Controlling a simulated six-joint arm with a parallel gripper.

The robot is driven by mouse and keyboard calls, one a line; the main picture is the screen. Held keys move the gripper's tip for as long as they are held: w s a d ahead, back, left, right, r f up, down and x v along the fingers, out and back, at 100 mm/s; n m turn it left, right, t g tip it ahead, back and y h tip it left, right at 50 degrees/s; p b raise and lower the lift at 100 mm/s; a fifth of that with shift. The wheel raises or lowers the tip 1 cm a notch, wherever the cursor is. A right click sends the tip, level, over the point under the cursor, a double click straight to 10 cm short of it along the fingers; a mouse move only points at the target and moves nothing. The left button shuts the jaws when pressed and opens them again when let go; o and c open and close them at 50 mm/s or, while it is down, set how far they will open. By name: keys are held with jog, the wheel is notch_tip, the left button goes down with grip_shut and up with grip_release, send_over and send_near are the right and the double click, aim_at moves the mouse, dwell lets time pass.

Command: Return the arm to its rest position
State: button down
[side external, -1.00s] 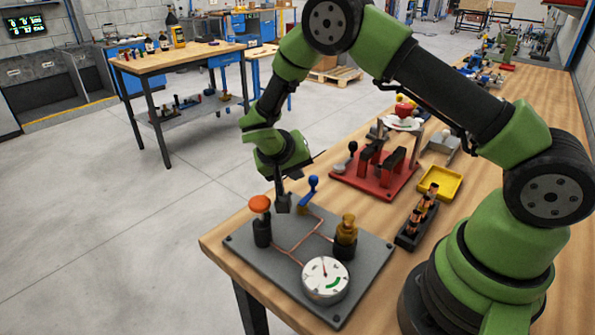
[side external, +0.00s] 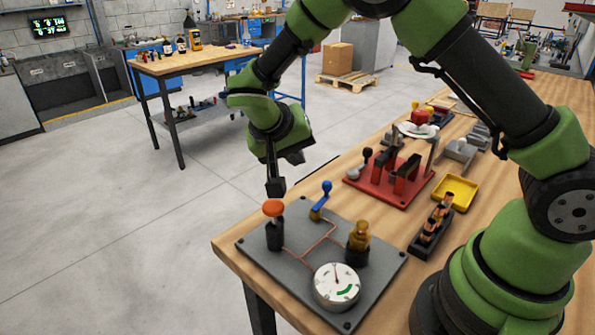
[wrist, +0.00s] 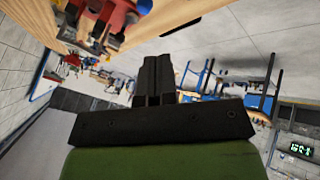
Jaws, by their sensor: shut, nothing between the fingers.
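My gripper (side external: 275,186) hangs in the air in the side view, fingers down, above the left edge of a grey plate. Its fingers are shut with nothing between them; they also show pressed together in the wrist view (wrist: 154,75). The grey plate (side external: 310,285) lies on the wooden bench. It carries an orange knob (side external: 274,208), a blue lever (side external: 322,198), a brass fitting (side external: 359,237), a white dial gauge (side external: 337,287) and thin copper tubing (side external: 318,245). The gripper appears just behind and above the orange knob, apart from it.
A red fixture (side external: 390,185) with black clamps stands behind the plate. A yellow tray (side external: 455,193) and a black rack (side external: 430,235) holding copper pieces are to its right. Open floor (side external: 130,240) lies left of the bench.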

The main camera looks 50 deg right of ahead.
jog(key=s+a+r+n+t+y, duration=0.1)
jog(key=s+r+n+t+y, duration=0.1)
jog(key=s+r, duration=0.6)
jog(key=s+a+r+n+t+y, duration=0.1)
jog(key=s+r+t+y, duration=0.3)
jog(key=s+r+y, duration=0.3)
jog(key=s+r, duration=0.1)
jog(key=s, duration=0.4)
jog(key=shift+s+a+r+n, duration=0.3)
jog(key=shift+s+a+n, duration=0.05)
jog(key=shift+s+n, duration=0.05)
jog(key=c, duration=1.6)
grip_release()
jog(key=shift+s+a+t, duration=0.1)
jog(key=shift+s+t, duration=0.05)
jog(key=shift+t, duration=0.15)
jog(key=o, duration=0.4)
jog(key=shift+c, duration=0.2)
jog(key=o, duration=0.3)
jog(key=w+d+n+g, duration=0.1)
jog(key=w+d+g, duration=0.1)
jog(key=w, duration=0.3)
jog(key=shift+w+h, duration=0.3)
jog(key=shift+w, duration=0.1)
jog(key=n+g+h, duration=0.1)
jog(key=n+g, duration=0.4)
send_over(327, 181)
notch_tip(327, 181, down, 16)
notch_tip(327, 181, down, 9)
jog(key=shift+f, duration=0.1)
